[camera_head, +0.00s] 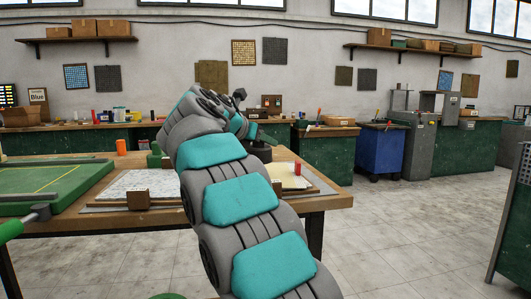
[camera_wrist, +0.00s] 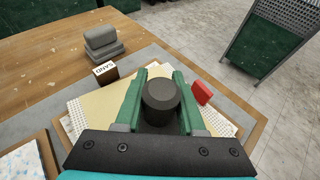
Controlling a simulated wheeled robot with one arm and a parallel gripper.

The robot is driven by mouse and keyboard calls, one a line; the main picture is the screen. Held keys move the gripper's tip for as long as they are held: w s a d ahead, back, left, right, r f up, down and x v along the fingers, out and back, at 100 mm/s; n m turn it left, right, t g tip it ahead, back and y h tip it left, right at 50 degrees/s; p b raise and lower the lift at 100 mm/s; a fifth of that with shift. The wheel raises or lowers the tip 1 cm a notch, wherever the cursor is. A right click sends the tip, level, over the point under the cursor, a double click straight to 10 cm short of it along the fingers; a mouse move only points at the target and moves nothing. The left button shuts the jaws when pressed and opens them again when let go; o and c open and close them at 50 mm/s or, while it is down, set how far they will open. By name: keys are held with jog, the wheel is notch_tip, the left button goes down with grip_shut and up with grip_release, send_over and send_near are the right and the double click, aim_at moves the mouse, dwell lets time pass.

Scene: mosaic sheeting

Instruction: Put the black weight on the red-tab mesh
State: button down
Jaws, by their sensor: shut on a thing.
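My gripper (camera_wrist: 158,88) is shut on the black weight (camera_wrist: 160,97), a dark round cylinder between its two green fingers in the wrist view. The weight is over the cream sheet and white mesh (camera_wrist: 222,124) on a wooden-edged board. A red tab (camera_wrist: 202,93) stands at the mesh's right edge, just right of the fingers. Whether the weight touches the sheet cannot be told.
A small block labelled "SAND" (camera_wrist: 104,70) and a grey stepped block (camera_wrist: 102,42) stand beyond the board. A second board with a pale speckled sheet (camera_head: 135,183) lies left of my arm.

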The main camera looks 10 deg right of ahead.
aim_at(253, 147)
jog(key=shift+w+d, duration=0.3)
jog(key=shift+w, duration=0.45)
jog(key=shift+f+b, duration=0.6)
jog(key=shift+f, duration=1.25)
jog(key=shift+r, duration=0.1)
jog(key=c, duration=0.5)
grip_release()
jog(key=p+v, duration=0.1)
jog(key=v, duration=1.1)
